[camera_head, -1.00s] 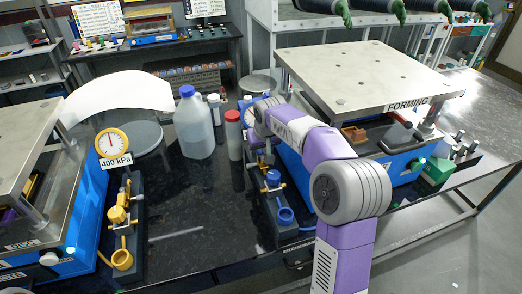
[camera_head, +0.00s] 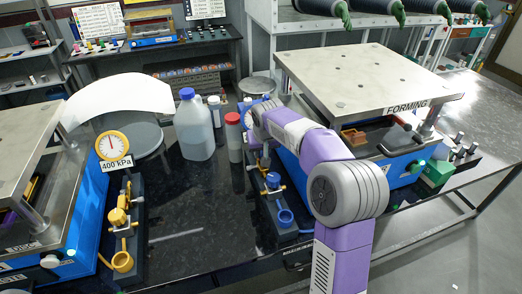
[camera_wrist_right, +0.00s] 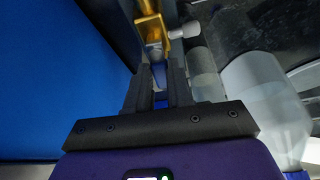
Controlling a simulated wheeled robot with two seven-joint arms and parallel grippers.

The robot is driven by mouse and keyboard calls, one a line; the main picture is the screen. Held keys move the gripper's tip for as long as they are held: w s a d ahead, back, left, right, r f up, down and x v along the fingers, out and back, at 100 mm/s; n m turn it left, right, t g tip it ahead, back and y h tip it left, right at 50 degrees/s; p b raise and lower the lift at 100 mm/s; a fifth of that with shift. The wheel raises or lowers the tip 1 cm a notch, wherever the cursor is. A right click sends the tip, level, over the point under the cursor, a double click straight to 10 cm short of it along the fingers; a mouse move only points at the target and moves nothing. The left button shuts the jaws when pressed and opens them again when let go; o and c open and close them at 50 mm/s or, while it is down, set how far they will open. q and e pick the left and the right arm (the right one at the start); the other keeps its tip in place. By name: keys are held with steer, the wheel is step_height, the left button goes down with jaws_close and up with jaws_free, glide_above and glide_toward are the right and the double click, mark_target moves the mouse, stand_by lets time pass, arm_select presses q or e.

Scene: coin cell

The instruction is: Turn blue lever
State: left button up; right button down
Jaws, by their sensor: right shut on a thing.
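The blue lever (camera_wrist_right: 159,76) shows as a small blue piece between the two black fingers of my right gripper (camera_wrist_right: 158,70) in the wrist view. The gripper is shut on it, and the fingers hide most of it. A brass-coloured valve fitting (camera_wrist_right: 150,28) with a pale knob is just beyond the fingertips. In the head view my right arm reaches to the blue-and-brass valve assembly (camera_head: 273,181) beside the forming press (camera_head: 360,85); the arm hides the grasp there. My left gripper is not in view.
A translucent bottle with a blue cap (camera_head: 194,130) and a red-capped bottle (camera_head: 234,138) stand left of my right arm. A yellow valve (camera_head: 118,215) and a 400 kPa gauge (camera_head: 111,146) are at the left press.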

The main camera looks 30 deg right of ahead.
steer(key=m, duration=0.1)
steer(key=m+h+p, duration=0.1)
steer(key=m, duration=0.1)
steer(key=m+g, duration=0.1)
steer(key=m, duration=0.1)
steer(key=shift+s+d+h+p, duration=0.2)
steer(key=shift+d+h+p, duration=0.1)
steer(key=shift+h+p, duration=0.1)
steer(key=m, duration=0.1)
steer(key=m+g+p, duration=0.1)
steer(key=m, duration=0.1)
steer(key=shift+s+d+r+m+h, duration=0.1)
steer(key=shift+s+d+m+h, duration=0.1)
steer(key=shift+m+h, duration=0.15)
steer(key=m+p, duration=0.1)
steer(key=m+g+p, duration=0.1)
steer(key=m, duration=0.1)
steer(key=m+g+p, duration=0.1)
steer(key=shift+s+d+m+h, duration=0.1)
steer(key=shift+s+m+h, duration=0.15)
steer(key=shift+s+h, duration=0.1)
steer(key=shift+s+m+g+p, duration=0.25)
steer(key=shift+m+g+p, duration=0.45)
steer(key=shift+m+p, duration=0.8)
steer(key=shift+m+b, duration=0.3)
steer(key=shift+m, duration=0.2)
steer(key=c, duration=1)
jaws_free()
